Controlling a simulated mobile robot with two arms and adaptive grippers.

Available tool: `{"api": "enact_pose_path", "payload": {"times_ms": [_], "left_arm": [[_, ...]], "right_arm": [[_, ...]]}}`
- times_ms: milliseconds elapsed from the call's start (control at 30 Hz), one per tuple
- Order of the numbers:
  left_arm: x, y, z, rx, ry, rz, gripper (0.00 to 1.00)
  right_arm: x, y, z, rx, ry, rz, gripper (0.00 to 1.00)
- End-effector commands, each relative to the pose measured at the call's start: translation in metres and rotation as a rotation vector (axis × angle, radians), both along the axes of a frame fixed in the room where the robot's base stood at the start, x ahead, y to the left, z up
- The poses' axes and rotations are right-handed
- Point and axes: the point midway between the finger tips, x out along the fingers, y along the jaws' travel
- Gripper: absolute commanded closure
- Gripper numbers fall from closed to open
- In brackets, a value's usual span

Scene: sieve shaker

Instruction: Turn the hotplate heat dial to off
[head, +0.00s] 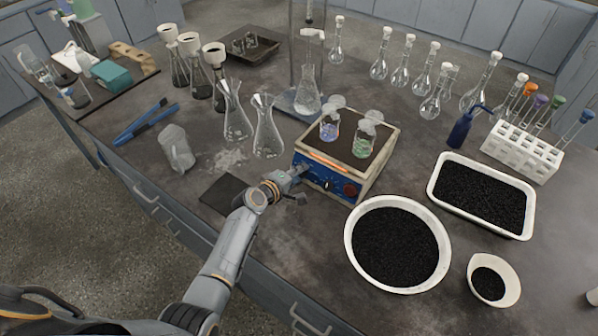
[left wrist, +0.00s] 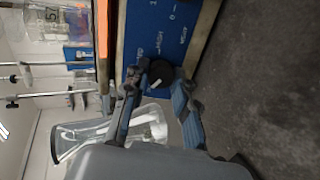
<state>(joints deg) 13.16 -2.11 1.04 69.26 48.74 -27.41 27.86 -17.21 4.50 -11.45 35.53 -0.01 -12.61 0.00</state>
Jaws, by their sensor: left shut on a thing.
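The hotplate (head: 325,185) sits near the front edge of the bench, with a blue front panel, an orange strip and pale sides. A red knob (head: 352,188) is at the right of its panel. My left gripper (head: 299,172) is at the left part of the panel. In the left wrist view, a black dial with a white mark (left wrist: 160,76) sits between the fingertips of my left gripper (left wrist: 163,88), which is shut on it. White lettering shows on the blue panel (left wrist: 150,35) beside the dial. The gripper hides this dial in the head view. My right gripper is not in view.
Glass vessels with blue (head: 329,131) and green (head: 361,147) contents stand on the hotplate. Conical flasks (head: 267,135) stand close left. A round white bowl of black grains (head: 347,240) is at the right front. A dark flat pad (head: 222,193) lies by my left arm.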

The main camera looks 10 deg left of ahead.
Motion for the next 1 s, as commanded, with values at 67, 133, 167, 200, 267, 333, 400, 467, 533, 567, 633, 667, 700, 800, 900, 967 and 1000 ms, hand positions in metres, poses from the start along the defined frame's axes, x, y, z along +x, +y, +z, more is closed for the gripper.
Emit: {"api": "enact_pose_path", "payload": {"times_ms": [67, 133, 167, 200, 267, 333, 400, 467, 533, 567, 633, 667, 700, 800, 900, 967, 1000], "left_arm": [[-0.0004, -0.0003, 0.0001, -0.053, 0.024, 0.024, 1.0], [-0.0005, -0.0002, 0.0, -0.096, 0.041, 0.042, 1.0], [-0.0004, -0.0001, 0.0, -0.112, 0.048, 0.048, 1.0], [-0.0005, 0.0001, -0.0001, -0.132, 0.056, 0.058, 1.0], [-0.0005, 0.0004, -0.0005, -0.162, 0.069, 0.071, 1.0], [-0.0007, 0.0003, -0.0009, -0.191, 0.081, 0.083, 1.0], [-0.0009, -0.0001, -0.0012, -0.214, 0.091, 0.093, 1.0], [-0.0008, -0.0002, -0.0014, -0.23, 0.098, 0.1, 1.0], [-0.0009, 0.0, -0.0015, -0.245, 0.104, 0.106, 1.0], [-0.0009, 0.0, -0.0015, -0.25, 0.105, 0.108, 1.0], [-0.0009, 0.0, -0.0017, -0.259, 0.109, 0.112, 1.0], [-0.0009, 0.0001, -0.0017, -0.262, 0.11, 0.114, 1.0], [-0.0009, 0.0001, -0.0018, -0.265, 0.111, 0.114, 1.0], [-0.0009, 0.0, -0.002, -0.268, 0.113, 0.116, 1.0], [-0.001, 0.0001, -0.002, -0.268, 0.113, 0.116, 1.0], [-0.001, 0.0001, -0.002, -0.268, 0.113, 0.116, 1.0], [-0.001, 0.0001, -0.002, -0.268, 0.113, 0.116, 1.0]], "right_arm": [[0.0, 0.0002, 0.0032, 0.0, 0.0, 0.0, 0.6], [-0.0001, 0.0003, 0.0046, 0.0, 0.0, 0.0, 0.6], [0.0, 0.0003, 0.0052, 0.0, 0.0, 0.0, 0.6], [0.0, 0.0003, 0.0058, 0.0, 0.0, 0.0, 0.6], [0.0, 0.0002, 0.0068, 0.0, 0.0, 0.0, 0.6], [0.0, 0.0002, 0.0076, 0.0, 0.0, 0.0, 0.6], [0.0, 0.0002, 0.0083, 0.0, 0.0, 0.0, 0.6], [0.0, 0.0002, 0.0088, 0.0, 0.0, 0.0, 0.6], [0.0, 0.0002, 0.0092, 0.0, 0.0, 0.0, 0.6], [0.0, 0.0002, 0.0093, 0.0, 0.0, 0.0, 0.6], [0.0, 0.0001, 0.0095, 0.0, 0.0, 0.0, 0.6], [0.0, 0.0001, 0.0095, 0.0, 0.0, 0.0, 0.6], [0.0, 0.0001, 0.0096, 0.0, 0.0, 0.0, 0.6], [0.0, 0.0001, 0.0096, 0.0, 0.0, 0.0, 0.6], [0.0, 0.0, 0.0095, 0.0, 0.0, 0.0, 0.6], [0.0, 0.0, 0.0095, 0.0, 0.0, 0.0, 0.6], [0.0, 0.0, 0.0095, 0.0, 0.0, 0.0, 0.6]]}}
